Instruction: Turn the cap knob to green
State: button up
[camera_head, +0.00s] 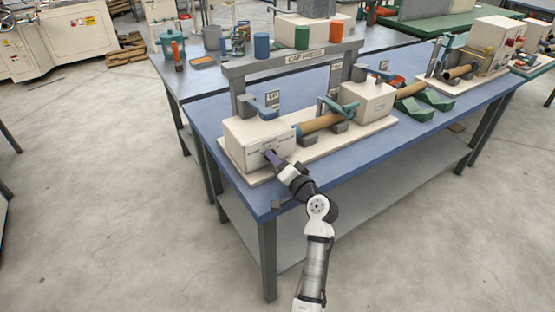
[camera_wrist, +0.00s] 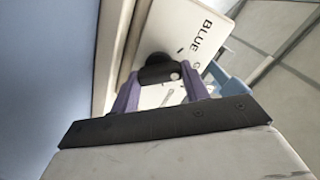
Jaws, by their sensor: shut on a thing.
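The cap knob (camera_wrist: 157,73) is a dark knob on the white front panel of the cap press box (camera_head: 245,133). A small pale dot shows near its right end in the wrist view. The panel (camera_wrist: 187,48) reads "BLUE" beside the knob, and a "G" starts another word that is cut off. A further label below the knob is too small and covered to read. My gripper (camera_wrist: 158,84) has its two purple fingers shut on the knob, one on each side. In the head view my gripper (camera_head: 272,156) meets the box front and hides the knob.
The cap press stands on a pale base on a blue table (camera_head: 262,201). A brown tube (camera_head: 325,123) lies between its left box and its right box (camera_head: 366,100). A grey sign frame (camera_head: 290,61) rises behind. Green blocks (camera_head: 425,104) lie to the right.

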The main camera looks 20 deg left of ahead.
jog(key=m+p, duration=0.1)
jog(key=m, duration=0.2)
jog(key=shift+m+p, duration=0.3)
jog(key=shift+m, duration=0.1)
jog(key=shift+f+m+p, duration=0.1)
jog(key=shift+m+p, duration=0.75)
jog(key=shift+m, duration=0.75)
jog(key=o, duration=1)
jog(key=shift+d, duration=0.1)
jog(key=b+v, duration=0.4)
jog(key=v, duration=0.9)
jog(key=shift+s+d, duration=0.25)
